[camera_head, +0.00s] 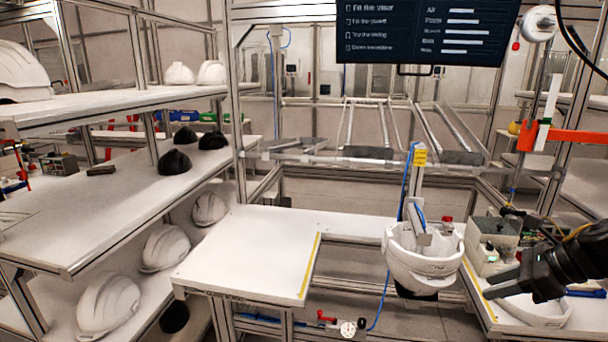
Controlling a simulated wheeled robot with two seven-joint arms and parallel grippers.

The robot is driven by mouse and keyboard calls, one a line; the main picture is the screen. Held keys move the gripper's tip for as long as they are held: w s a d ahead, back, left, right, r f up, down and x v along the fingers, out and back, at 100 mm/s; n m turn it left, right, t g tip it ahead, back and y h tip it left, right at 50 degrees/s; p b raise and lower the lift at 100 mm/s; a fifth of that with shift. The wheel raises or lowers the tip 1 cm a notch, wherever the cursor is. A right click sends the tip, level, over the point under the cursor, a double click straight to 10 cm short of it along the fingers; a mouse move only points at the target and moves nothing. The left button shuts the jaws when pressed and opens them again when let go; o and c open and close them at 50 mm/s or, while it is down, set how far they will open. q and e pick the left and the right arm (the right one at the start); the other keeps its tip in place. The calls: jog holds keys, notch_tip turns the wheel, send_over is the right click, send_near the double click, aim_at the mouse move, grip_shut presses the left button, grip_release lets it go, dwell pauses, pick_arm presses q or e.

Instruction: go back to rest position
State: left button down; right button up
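My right gripper (492,284) reaches in from the right edge, black, with its fingers pointing left. It is above the right-hand bench, near a white helmet shell (535,310) lying there. I cannot tell whether its fingers are apart, and I see nothing held in it. Another white helmet shell (422,262) sits on the fixture in the middle right, left of the gripper and apart from it. My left gripper is not in view.
A white table (245,255) in the centre is bare. Shelves (90,215) on the left hold white helmet shells and black pieces. A grey box (492,240) stands behind my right gripper. A screen (420,30) hangs at the top.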

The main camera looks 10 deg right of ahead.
jog(key=w+a+f+m+t+y, duration=0.1)
jog(key=w+a+f+m+t, duration=0.25)
jog(key=a+f+m, duration=1.1)
jog(key=s+a+f+m+t+h, duration=0.1)
jog(key=s+a+f+m+h, duration=0.2)
jog(key=s+a+f+m, duration=0.35)
jog(key=s+f+m+g+h, duration=0.1)
jog(key=s+f+m+g, duration=0.25)
jog(key=s+m, duration=0.35)
jog(key=s+d+f+m+g+h, duration=0.1)
jog(key=s+f+m+g, duration=0.1)
jog(key=s+f+m, duration=0.35)
jog(key=s+f+m+g+h, duration=0.1)
jog(key=s+f+m+g, duration=0.1)
jog(key=s+m, duration=0.65)
notch_tip(320, 180, down, 28)
jog(key=g, duration=0.1)
jog(key=s+d+f+g, duration=0.1)
jog(key=s+d+f, duration=0.2)
jog(key=s+f, duration=1.1)
jog(key=s, duration=0.2)
jog(key=shift+s+h, duration=0.3)
